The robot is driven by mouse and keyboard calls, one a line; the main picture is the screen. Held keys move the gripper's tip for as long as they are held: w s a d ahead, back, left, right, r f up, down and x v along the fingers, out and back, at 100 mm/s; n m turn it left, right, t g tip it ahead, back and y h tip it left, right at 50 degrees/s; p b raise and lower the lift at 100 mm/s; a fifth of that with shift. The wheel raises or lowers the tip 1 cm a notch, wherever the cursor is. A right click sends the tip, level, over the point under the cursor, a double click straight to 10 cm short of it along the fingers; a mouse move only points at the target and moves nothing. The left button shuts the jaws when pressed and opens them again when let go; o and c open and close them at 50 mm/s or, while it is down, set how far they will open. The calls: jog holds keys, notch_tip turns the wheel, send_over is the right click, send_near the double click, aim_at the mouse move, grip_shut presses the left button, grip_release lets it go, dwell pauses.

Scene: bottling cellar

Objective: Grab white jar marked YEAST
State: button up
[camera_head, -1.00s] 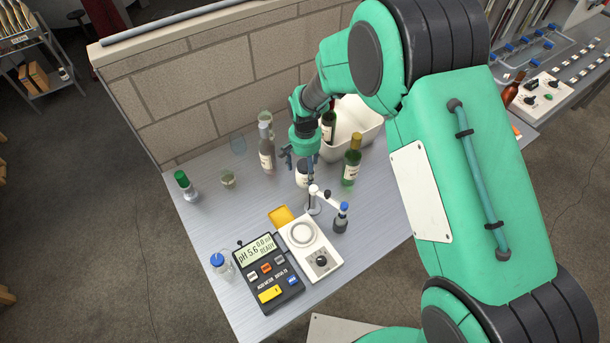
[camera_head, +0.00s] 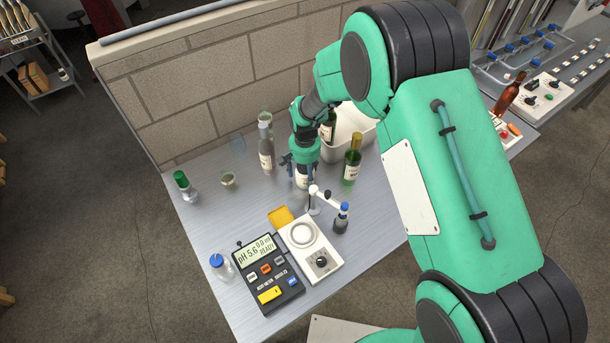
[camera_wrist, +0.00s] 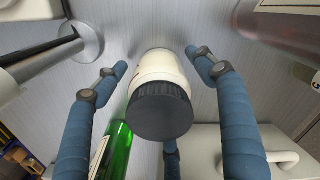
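The white jar (camera_head: 301,181) stands on the grey bench, partly hidden behind my gripper in the head view. In the wrist view the white jar (camera_wrist: 158,68) shows a dark ribbed lid toward me; its marking is not readable. My gripper (camera_head: 300,167) is over the jar in the head view. In the wrist view my gripper (camera_wrist: 157,58) has its blue fingers spread on both sides of the jar, with visible gaps. A third finger shows below the lid. The gripper is open and holds nothing.
A green bottle (camera_head: 352,160) stands close right of the jar. A clear bottle (camera_head: 266,148) stands to its left. A white bin (camera_head: 355,125) is behind. A stirrer (camera_head: 310,245) and a pH meter (camera_head: 266,272) are in front.

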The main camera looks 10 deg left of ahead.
jog(key=c, duration=1.1)
jog(key=shift+r+p, duration=0.75)
jog(key=shift+r, duration=4.25)
